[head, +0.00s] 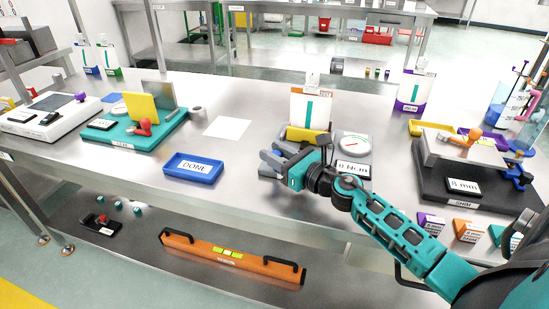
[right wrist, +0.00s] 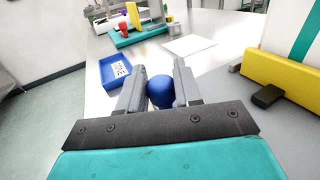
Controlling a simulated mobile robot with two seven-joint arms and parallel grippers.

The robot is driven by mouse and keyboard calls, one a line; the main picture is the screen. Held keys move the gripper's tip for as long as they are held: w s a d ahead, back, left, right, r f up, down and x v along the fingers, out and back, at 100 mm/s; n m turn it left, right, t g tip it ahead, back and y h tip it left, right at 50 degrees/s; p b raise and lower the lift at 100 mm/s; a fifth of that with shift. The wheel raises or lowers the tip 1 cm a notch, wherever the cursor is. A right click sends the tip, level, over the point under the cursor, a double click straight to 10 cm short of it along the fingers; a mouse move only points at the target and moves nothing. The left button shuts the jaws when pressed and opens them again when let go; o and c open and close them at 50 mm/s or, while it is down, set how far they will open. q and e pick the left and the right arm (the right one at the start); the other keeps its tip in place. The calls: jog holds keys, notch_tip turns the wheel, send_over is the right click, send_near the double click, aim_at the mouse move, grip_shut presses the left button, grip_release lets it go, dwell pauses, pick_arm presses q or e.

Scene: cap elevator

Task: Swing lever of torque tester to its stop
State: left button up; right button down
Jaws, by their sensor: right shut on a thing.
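The torque tester, with its round dial (head: 354,146) and a label reading 0 N·cm (head: 353,169), stands at the middle of the bench, partly hidden behind my right gripper (head: 279,158). In the right wrist view, a blue ball knob (right wrist: 160,94) sits between the fingers of my right gripper (right wrist: 157,82), which is shut on it. I take the knob to be the lever's end. The lever's bar is hidden in both views. My left gripper is out of view.
A blue DONE tray (head: 194,169) lies left of my right gripper, with a white sheet (head: 228,127) behind it. A yellow block (head: 306,134) with a white card stands just behind the gripper. A dark fixture (head: 470,180) with an 8 mm label stands at the right.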

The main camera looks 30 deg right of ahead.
jog(key=shift+s+n+y+b, duration=0.2)
jog(key=shift+n+y+b, duration=0.1)
jog(key=shift+y, duration=0.2)
jog(key=c, duration=0.8)
grip_release()
jog(key=shift+c, duration=0.2)
jog(key=b+v, duration=0.1)
jog(key=v, duration=1.2)
jog(key=shift+r+b, duration=0.2)
jog(key=shift+b, duration=0.1)
